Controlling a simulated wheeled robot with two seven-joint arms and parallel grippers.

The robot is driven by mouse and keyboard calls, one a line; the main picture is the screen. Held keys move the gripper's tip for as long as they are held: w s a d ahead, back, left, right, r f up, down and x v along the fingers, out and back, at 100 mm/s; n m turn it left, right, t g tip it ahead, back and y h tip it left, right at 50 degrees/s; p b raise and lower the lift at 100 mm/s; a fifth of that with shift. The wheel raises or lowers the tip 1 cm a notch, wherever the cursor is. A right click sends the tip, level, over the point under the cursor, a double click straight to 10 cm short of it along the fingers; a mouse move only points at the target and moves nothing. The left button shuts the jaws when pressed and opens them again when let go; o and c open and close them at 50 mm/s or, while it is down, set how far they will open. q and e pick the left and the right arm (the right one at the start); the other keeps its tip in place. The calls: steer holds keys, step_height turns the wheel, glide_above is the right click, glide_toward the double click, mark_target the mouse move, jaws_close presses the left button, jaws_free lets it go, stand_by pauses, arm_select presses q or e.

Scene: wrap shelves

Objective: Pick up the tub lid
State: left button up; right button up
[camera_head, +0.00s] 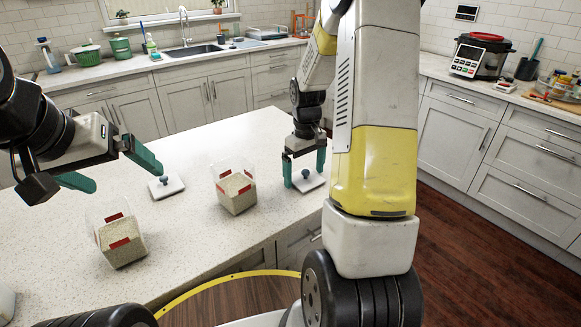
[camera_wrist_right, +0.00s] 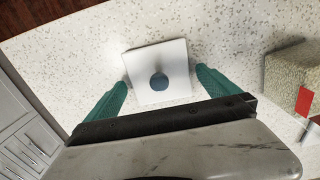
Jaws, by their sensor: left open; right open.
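A white square lid with a teal-grey knob (camera_head: 307,181) lies on the counter, below my right gripper (camera_head: 305,170). The right gripper is open and points down, its green fingers on either side of the lid; the right wrist view also shows this lid (camera_wrist_right: 158,75) between the fingertips. A second white lid with a knob (camera_head: 166,186) lies on the counter to the left. My left gripper (camera_head: 118,170) is open and empty above the counter at the left. Two clear tubs of grainy beige contents with red labels, one in the middle (camera_head: 237,192) and one nearer (camera_head: 121,240), stand uncovered.
The speckled white counter (camera_head: 215,150) has free room behind and between the tubs. In the right wrist view, one tub (camera_wrist_right: 292,72) is at the right edge. A white object (camera_head: 5,302) shows at the lower left.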

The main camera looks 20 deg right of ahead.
steer(key=shift+f, duration=0.2)
steer(key=c, duration=1.3)
steer(key=shift+r, duration=0.1)
